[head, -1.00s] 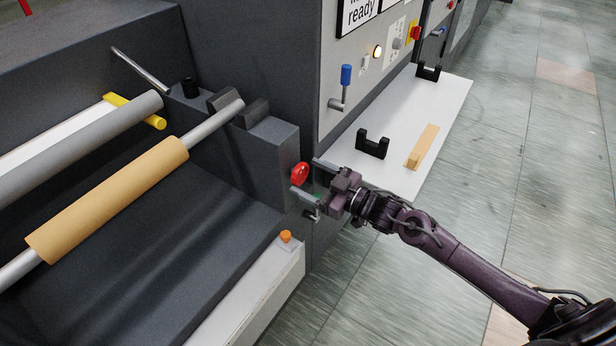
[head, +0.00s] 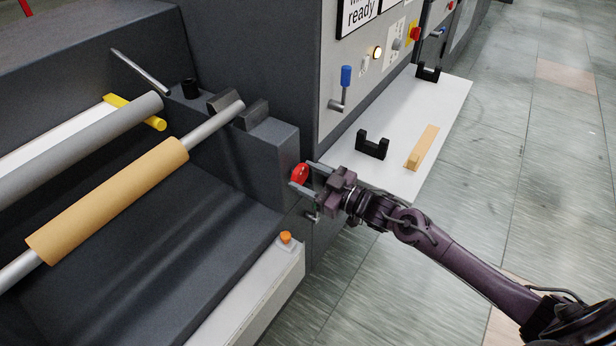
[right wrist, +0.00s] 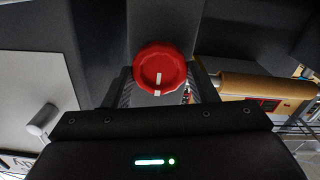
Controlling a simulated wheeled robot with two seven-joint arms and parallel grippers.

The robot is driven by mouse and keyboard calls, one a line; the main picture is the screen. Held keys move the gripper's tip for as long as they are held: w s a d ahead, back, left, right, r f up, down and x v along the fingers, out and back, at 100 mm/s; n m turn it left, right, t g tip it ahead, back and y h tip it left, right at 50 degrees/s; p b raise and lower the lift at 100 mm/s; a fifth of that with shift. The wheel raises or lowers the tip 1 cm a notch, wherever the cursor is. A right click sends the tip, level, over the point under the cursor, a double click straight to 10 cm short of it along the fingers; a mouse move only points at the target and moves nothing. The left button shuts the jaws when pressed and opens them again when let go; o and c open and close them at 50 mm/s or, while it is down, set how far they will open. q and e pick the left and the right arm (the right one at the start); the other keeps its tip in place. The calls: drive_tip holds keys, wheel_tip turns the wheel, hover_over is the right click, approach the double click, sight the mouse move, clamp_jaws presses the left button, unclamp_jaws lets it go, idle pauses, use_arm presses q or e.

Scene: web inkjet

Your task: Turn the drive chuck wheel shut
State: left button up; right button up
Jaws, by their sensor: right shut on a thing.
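The red drive chuck wheel (head: 300,174) sits on the end of the grey bearing block (head: 273,150). It shows from the front in the right wrist view (right wrist: 160,68), with a white mark on its face pointing down in the picture. A second white mark shows just below its rim. My right gripper (head: 302,178) has a finger on each side of the wheel and is shut on it. The fingers also show on both sides of the wheel in the right wrist view (right wrist: 162,88). My left gripper is not in view.
A tan roll (head: 110,200) on a metal shaft lies left of the block. An orange button (head: 286,237) is below the wheel. A white shelf (head: 400,185) with black cradles (head: 372,145) and a wooden piece (head: 421,148) stands at the right. Open floor lies right of it.

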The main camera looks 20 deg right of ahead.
drive_tip(key=shift+r, duration=0.1)
drive_tip(key=shift+r+m+p, duration=0.1)
drive_tip(key=shift+m+p, duration=0.95)
drive_tip(key=shift+m, duration=0.05)
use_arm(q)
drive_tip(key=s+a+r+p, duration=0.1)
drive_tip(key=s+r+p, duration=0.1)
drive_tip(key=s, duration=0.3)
use_arm(e)
drive_tip(key=shift+m, duration=0.8)
drive_tip(key=m+p, duration=0.4)
drive_tip(key=m, duration=0.2)
drive_tip(key=shift+w+d, duration=0.1)
drive_tip(key=m+p, duration=0.3)
drive_tip(key=m, duration=0.3)
drive_tip(key=shift+m, duration=0.4)
drive_tip(key=m+p, duration=0.1)
drive_tip(key=m, duration=0.2)
drive_tip(key=shift+f+m+p, duration=0.25)
drive_tip(key=shift+m+p, duration=0.05)
drive_tip(key=shift+p, duration=0.1)
use_arm(q)
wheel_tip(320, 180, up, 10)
drive_tip(key=p, duration=0.1)
use_arm(e)
drive_tip(key=shift+f+m, duration=0.15)
drive_tip(key=shift+m, duration=1.55)
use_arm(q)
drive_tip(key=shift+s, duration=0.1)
